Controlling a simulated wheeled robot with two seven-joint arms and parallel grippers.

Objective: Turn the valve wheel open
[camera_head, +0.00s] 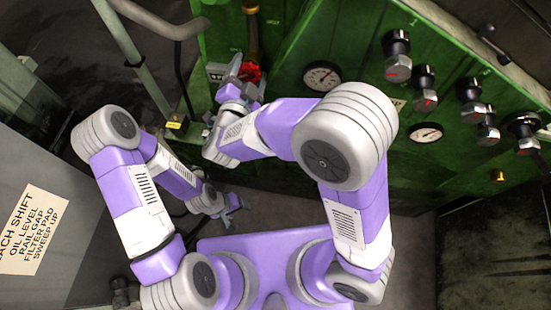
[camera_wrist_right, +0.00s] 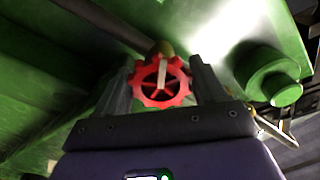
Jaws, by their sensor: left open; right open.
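The red valve wheel (camera_head: 251,72) sits on the green machine front in the head view, partly hidden by my right gripper. In the right wrist view the wheel (camera_wrist_right: 160,83) is toothed and spoked, with a pale bar across its upper part. My right gripper (camera_head: 240,72) is open at the wheel. Its two fingers stand on the left and right of the wheel in the wrist view; I cannot tell whether they touch it. My left gripper (camera_head: 233,204) is open and empty, low over the floor, well away from the wheel.
A brass pipe (camera_head: 251,28) runs above the wheel. A dial gauge (camera_head: 322,76) and several black knobs (camera_head: 397,52) are on the panel to the right. A grey rail (camera_head: 140,65) stands left of the wheel. A grey cabinet with a sign (camera_head: 33,229) is at left.

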